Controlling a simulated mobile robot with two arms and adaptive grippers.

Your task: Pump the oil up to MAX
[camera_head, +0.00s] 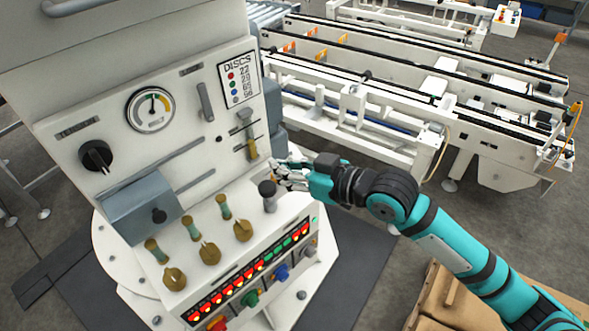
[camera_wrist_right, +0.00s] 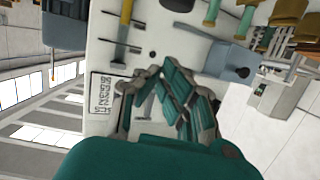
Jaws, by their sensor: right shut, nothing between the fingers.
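The machine's oil level tube (camera_head: 252,149) is a narrow upright glass on the white panel, right of the dial. Yellow fills its lower part, and the part above looks grey. The tube also shows in the wrist view (camera_wrist_right: 125,20). The MAX mark is too small to read. A grey lever with a round black knob (camera_head: 267,188) stands on the sloped console below the tube. My right gripper (camera_head: 283,178) is shut and empty, just right of the knob; I cannot tell whether they touch. Its closed fingers show in the wrist view (camera_wrist_right: 172,105). My left gripper is out of view.
A dial gauge (camera_head: 150,110), a black rotary knob (camera_head: 96,156) and a grey-blue box (camera_head: 140,210) are on the panel. Brass-coloured handles (camera_head: 210,253) and lit buttons line the console. A white conveyor (camera_head: 400,100) stands behind my right arm. Cardboard boxes (camera_head: 440,305) lie lower right.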

